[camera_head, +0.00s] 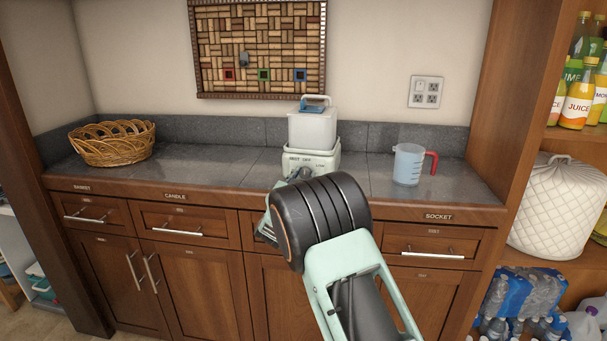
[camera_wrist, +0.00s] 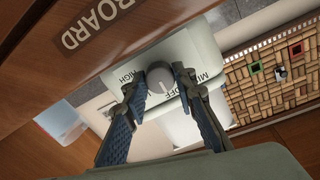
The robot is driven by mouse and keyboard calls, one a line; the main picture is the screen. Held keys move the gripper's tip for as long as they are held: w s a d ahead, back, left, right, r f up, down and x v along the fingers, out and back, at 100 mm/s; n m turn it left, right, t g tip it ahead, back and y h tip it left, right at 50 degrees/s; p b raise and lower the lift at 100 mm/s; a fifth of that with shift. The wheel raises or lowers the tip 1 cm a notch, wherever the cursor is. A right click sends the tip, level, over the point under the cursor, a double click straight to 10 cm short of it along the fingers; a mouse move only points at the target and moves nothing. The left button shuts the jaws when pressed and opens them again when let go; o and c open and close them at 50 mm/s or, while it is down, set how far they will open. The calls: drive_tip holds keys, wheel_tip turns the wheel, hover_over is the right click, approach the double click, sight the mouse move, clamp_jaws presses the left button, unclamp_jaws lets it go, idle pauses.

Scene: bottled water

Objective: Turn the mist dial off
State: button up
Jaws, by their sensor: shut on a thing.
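The mist humidifier (camera_head: 310,160) stands on the counter, with a pale base and a translucent tank (camera_head: 312,130) on top. In the wrist view its base (camera_wrist: 195,48) bears the printed words HIGH, OFF and a partly covered MIN. The round grey mist dial (camera_wrist: 160,82) sits between my two fingertips. My gripper (camera_wrist: 161,80) is shut on the dial, a finger on each side. In the head view my gripper (camera_head: 296,176) is at the front of the base, and the dial is hidden there. I cannot tell which mark the dial points to.
A wicker basket (camera_head: 112,143) stands at the left of the counter. A measuring jug with a red handle (camera_head: 408,165) stands to the right. A wall socket (camera_head: 425,92) and a cork board (camera_head: 260,50) are behind. Counter space between them is clear.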

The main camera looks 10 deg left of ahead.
drive_tip(key=shift+n, duration=0.3)
idle(0.4)
drive_tip(key=o, duration=1.2)
drive_tip(key=shift+c, duration=0.2)
drive_tip(key=shift+s, duration=0.1)
drive_tip(key=s+a, duration=0.1)
drive_tip(key=s, duration=1)
drive_tip(key=shift+s+a, duration=0.3)
drive_tip(key=shift+s, duration=0.1)
